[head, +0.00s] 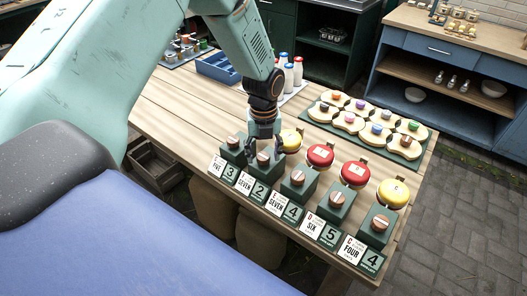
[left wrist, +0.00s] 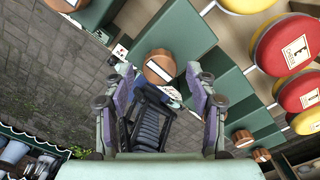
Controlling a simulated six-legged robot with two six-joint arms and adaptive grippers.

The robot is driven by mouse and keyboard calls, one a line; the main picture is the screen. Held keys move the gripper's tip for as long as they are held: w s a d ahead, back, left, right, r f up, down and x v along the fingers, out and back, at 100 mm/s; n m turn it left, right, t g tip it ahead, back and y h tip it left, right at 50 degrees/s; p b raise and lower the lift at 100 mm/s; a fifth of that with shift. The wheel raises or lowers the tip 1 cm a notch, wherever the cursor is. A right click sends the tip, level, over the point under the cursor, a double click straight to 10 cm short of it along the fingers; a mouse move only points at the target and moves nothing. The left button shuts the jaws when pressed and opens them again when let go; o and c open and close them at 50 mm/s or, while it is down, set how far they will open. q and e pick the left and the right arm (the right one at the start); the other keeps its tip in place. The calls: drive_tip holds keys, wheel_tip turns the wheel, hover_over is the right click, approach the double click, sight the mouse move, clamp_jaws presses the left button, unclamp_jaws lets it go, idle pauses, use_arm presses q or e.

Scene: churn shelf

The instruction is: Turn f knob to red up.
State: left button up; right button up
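A row of green blocks with brown round knobs and number cards runs along the table's front edge. My left gripper (head: 265,148) hangs over the second block from the left, whose card (head: 256,190) reads SEVEN and 2; its small letter is too small to read surely. In the left wrist view a brown knob (left wrist: 159,67) with a pale slot lies between and beyond the two open fingers (left wrist: 160,82). Whether the fingers touch it I cannot tell. A yellow disc (head: 291,139) stands behind the gripper, partly hidden by it. My right gripper is not in view.
Two red discs (head: 320,156) and another yellow disc (head: 394,193) stand behind neighbouring knobs (head: 298,177). The table's left planks are clear.

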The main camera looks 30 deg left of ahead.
use_arm(q)
drive_tip(key=shift+w+a+f, duration=0.2)
drive_tip(key=shift+w+f, duration=0.05)
drive_tip(key=shift+w, duration=0.05)
drive_tip(key=c, duration=0.4)
drive_tip(key=shift+s+d+r, duration=0.1)
drive_tip(key=shift+s+r, duration=0.05)
drive_tip(key=shift+s, duration=0.05)
drive_tip(key=c, duration=0.5)
drive_tip(key=shift+c, duration=0.8)
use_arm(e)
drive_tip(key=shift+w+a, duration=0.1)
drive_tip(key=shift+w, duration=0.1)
